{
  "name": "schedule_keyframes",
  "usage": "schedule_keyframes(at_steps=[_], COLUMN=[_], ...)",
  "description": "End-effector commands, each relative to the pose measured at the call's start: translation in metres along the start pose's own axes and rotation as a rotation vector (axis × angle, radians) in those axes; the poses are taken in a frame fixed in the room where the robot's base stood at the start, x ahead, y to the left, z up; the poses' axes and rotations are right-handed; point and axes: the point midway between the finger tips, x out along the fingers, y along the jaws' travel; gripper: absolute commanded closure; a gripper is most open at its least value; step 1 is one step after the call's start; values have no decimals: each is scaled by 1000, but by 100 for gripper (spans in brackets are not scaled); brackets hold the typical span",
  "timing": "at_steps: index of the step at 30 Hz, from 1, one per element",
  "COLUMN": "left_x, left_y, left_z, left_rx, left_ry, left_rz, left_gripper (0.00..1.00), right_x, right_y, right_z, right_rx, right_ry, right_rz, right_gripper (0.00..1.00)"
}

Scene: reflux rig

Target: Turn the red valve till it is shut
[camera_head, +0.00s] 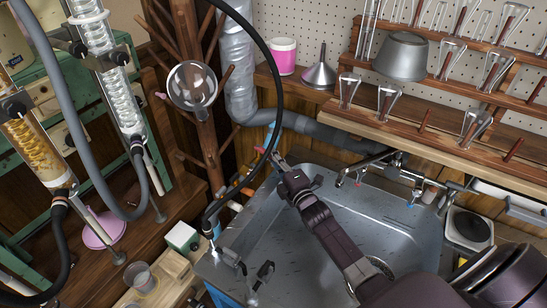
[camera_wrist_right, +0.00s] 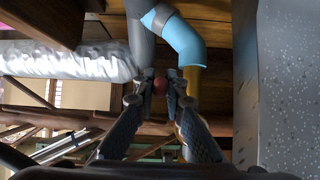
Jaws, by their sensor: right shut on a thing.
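The red valve (camera_wrist_right: 160,86) shows in the right wrist view as a small red piece between my right gripper's fingertips, mostly covered by them. In the head view a small red spot (camera_head: 260,150) shows just beyond the fingertips, by the pipes at the sink's back left corner. My right gripper (camera_head: 276,160) reaches over the sink from the lower right. In the wrist view the right gripper (camera_wrist_right: 160,82) is closed on the red valve. The valve's turn angle cannot be told. My left gripper is not in view.
A blue pipe elbow (camera_wrist_right: 180,38) is close to the fingertips. A black hose (camera_head: 279,85) loops down beside the gripper. The metal sink (camera_head: 385,225) lies under my right arm, with taps (camera_head: 400,178) behind it. A wooden peg stand (camera_head: 197,130) holds a round flask (camera_head: 192,86).

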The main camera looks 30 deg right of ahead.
Motion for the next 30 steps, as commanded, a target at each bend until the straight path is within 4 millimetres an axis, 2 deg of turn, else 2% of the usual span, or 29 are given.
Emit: schedule_keyframes(at_steps=[5, 19, 30], left_x=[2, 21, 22], left_y=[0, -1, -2], left_z=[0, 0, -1], left_rx=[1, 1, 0], left_ry=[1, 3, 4], left_rz=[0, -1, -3], left_gripper=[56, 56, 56], right_x=[1, 8, 8], right_y=[0, 0, 1], right_z=[2, 12, 14], right_rx=[-4, -5, 0], right_ry=[17, 199, 225], right_rz=[2, 5, 2], right_gripper=[100, 100, 100])
